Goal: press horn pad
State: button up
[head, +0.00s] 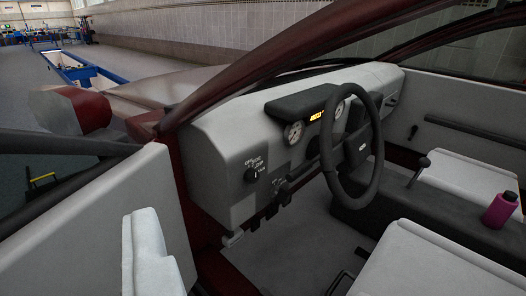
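The horn pad (357,152) is the dark hub at the middle of the black steering wheel (374,180), with a small pale badge on it. The wheel stands in front of the grey dashboard (222,142), right of the picture's middle. It is seen at an angle from the left, and its rim frames the pad. Nothing touches the pad. My gripper does not show in this view.
The dark red windscreen pillar (245,75) slants across the view. A grey door panel (120,215) stands at the left. Pale seats (430,262) fill the lower right, with a purple bottle (499,210) near the right edge. The space before the wheel looks clear.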

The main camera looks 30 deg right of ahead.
aim_at(357, 146)
jog(key=z, duration=1.3)
